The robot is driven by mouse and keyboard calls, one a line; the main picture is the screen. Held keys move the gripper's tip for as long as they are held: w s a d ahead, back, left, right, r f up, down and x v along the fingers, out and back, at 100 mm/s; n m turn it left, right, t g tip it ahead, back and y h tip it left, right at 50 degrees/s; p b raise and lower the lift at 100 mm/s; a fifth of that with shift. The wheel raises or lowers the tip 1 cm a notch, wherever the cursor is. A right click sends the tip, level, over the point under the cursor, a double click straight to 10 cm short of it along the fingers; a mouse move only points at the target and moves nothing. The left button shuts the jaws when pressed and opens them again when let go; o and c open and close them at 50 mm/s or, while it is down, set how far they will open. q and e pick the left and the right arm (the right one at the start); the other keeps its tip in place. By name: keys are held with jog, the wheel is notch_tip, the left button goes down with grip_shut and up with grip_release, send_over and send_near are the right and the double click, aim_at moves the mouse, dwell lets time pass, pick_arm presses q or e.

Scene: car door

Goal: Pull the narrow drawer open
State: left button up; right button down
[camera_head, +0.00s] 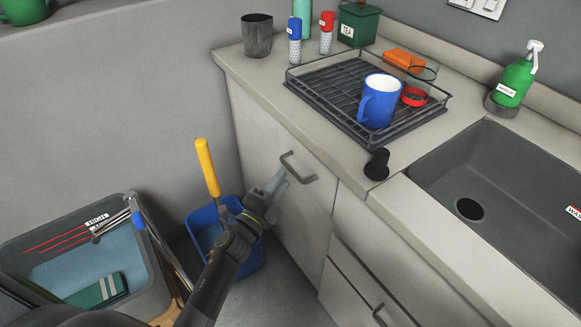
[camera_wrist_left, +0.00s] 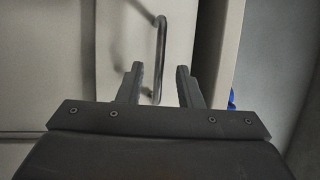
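The narrow drawer (camera_head: 262,140) appears to be the tall, pale front at the left end of the counter unit, and it looks closed. Its dark bar handle (camera_head: 298,167) is near its top; the handle also shows in the left wrist view (camera_wrist_left: 161,50). My left gripper (camera_head: 277,183) is in front of this panel, close to the handle. In the left wrist view its two fingers (camera_wrist_left: 157,75) are apart, with the upright bar seen between their tips. Contact with the bar cannot be told. My right gripper is not in view.
A blue bin (camera_head: 204,218) with a yellow-handled tool (camera_head: 207,168) and a grey tub (camera_head: 90,255) stand beside my left arm. More drawers with a handle (camera_head: 380,315) are at the lower right. A dish rack (camera_head: 318,103) holding a blue mug (camera_head: 378,103) sits on the counter.

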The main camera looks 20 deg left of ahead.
aim_at(291, 169)
pick_arm(q)
jog(key=shift+x, duration=2.75)
jog(key=shift+c, duration=0.2)
grip_shut()
